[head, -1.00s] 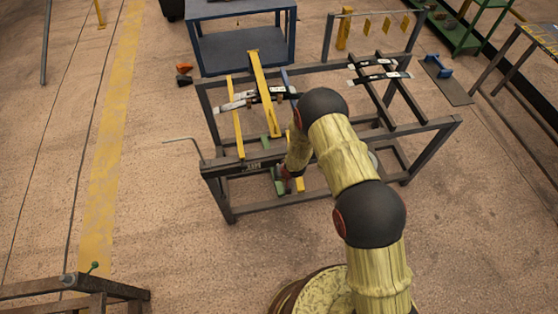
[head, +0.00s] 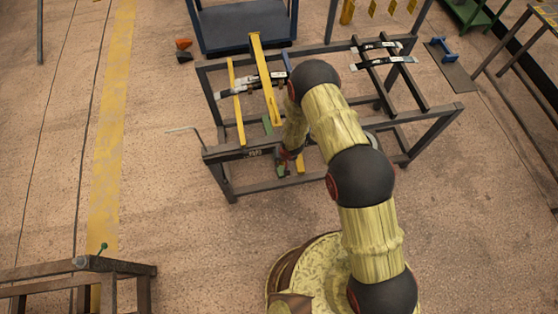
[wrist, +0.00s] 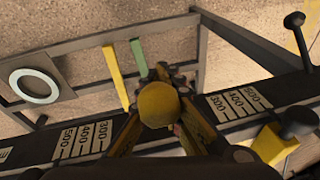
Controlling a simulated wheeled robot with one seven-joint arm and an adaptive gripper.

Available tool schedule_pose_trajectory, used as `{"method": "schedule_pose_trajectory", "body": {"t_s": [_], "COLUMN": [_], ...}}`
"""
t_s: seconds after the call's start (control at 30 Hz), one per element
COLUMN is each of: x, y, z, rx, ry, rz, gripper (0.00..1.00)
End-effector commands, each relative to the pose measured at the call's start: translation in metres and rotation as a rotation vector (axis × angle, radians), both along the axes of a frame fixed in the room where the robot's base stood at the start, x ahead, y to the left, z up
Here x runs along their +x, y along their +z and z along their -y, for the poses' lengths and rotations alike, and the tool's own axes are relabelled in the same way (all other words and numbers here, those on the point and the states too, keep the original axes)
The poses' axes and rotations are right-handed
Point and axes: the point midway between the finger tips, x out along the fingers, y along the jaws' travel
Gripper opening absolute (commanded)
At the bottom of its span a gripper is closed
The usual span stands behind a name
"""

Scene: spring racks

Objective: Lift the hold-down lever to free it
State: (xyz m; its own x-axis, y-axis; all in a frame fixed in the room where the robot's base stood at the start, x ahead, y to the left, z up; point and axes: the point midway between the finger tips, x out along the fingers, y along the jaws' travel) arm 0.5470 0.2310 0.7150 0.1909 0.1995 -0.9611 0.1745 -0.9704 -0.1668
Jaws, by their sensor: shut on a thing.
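My gripper (wrist: 160,75) is in the middle of the wrist view, with its yellow-and-black fingers closed around a round yellow knob (wrist: 158,103). I take this knob for the end of the hold-down lever; its shaft is hidden behind the knob and fingers. In the head view my gripper (head: 284,164) is low at the front of the dark spring rack (head: 320,178), mostly hidden by my arm. A long yellow bar (head: 264,80) slants across the rack, left of my arm.
Dark rails with white number scales (wrist: 82,136) lie on both sides of the gripper. Black ball knobs (wrist: 293,20) stand at the right. A blue table (head: 243,25) is behind the rack, and a brown bench (head: 100,265) is front left. Floor on the left is open.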

Motion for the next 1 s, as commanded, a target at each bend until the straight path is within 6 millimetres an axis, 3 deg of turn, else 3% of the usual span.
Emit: {"method": "schedule_pose_trajectory", "body": {"t_s": [0.07, 0.1, 0.47, 0.77, 1.0], "x": [-0.001, -0.001, 0.0, 0.0, -0.003], "y": [-0.001, -0.001, 0.0, 0.001, 0.028], "z": [0.001, 0.001, 0.0, 0.0, 0.005], "rx": [-0.001, -0.001, 0.0, 0.0, 0.001], "ry": [0.0, 0.0, 0.0, 0.0, -0.001], "rz": [-0.002, -0.002, 0.0, 0.001, 0.003], "gripper": [0.0, 0.07, 0.27, 0.27, 0.27]}}
